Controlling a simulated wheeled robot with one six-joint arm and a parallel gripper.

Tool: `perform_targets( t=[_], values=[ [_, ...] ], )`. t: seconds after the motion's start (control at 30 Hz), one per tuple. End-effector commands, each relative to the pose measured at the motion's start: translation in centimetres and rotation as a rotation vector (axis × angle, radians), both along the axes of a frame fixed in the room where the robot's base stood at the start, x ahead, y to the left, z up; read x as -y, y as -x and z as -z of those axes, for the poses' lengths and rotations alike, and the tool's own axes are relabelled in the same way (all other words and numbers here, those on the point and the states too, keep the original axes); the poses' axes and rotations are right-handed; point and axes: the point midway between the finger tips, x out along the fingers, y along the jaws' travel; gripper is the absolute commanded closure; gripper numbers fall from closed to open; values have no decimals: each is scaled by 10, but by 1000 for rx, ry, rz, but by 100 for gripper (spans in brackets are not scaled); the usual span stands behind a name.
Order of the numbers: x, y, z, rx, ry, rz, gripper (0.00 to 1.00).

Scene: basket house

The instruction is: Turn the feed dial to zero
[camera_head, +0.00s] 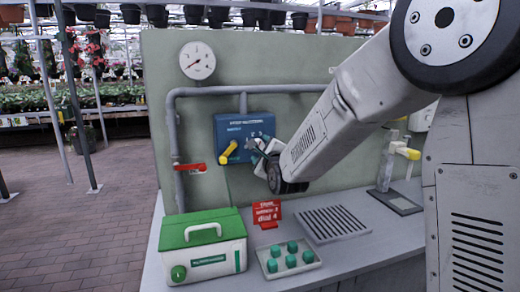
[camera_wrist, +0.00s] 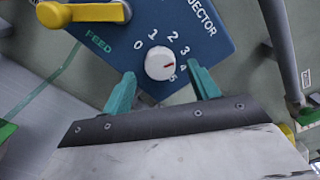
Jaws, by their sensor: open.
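The blue injector box (camera_head: 232,130) is mounted on the green panel. In the wrist view, its white feed dial (camera_wrist: 159,63) sits among the printed numbers 0 to 5. Its red mark points right, toward the 4. My gripper (camera_wrist: 162,76) is open, with one teal finger on each side of the dial. No clear contact shows, and I cannot tell how far the fingertips are from the box face. In the head view, my gripper (camera_head: 262,150) is at the box's lower right and hides the dial.
A yellow lever (camera_head: 229,152) is on the box, left of the dial; it also shows in the wrist view (camera_wrist: 85,13). A red valve handle (camera_head: 190,168) is on the grey pipe. A green-lidded case (camera_head: 203,245), a red sign (camera_head: 267,213) and a tray (camera_head: 289,259) stand on the bench.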

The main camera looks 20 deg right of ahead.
Motion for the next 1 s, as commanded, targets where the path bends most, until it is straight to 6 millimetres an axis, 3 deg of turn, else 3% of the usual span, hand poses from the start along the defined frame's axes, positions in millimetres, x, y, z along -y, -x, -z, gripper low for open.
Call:
perform_targets(
  t=[0.2,0.47,0.63,0.67,1.0],
  values=[
    [0,-20,0,0,1,0,40],
    [0,-21,0,0,1,0,40],
    [0,-21,0,0,1,0,82],
    [0,-21,0,0,1,0,85],
    [0,-21,0,-1,37,0,85]
  ],
)
